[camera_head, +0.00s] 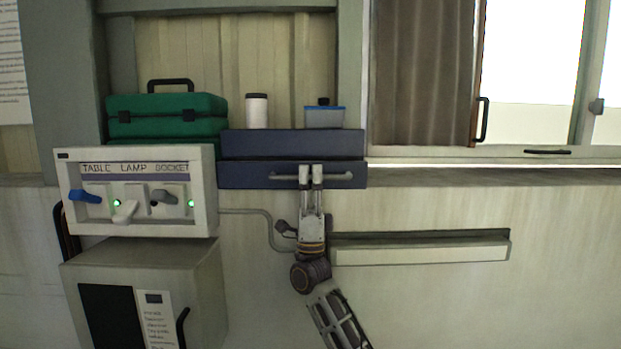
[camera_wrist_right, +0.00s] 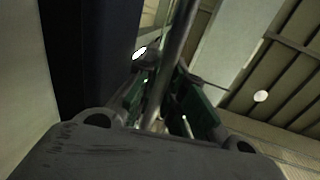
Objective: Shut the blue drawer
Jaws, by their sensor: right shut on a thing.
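The blue drawer (camera_head: 240,178) is the lower dark blue front of a blue cabinet (camera_head: 285,143) in the head view. A grey bar handle (camera_head: 342,176) runs across its front. How far the drawer stands out is hard to judge from straight ahead. My right gripper (camera_head: 311,177) reaches up from below and is shut on the handle near its middle. In the right wrist view the handle (camera_wrist_right: 176,60) passes between the fingers, with a dark blue surface (camera_wrist_right: 108,50) to its left. My left gripper is not in view.
A white canister (camera_head: 257,111) and a blue-lidded container (camera_head: 324,117) stand on the cabinet. A green toolbox (camera_head: 165,115) is at left. A switch panel (camera_head: 136,228) stands close on the left. A pale rail (camera_head: 420,252) runs along the wall at lower right.

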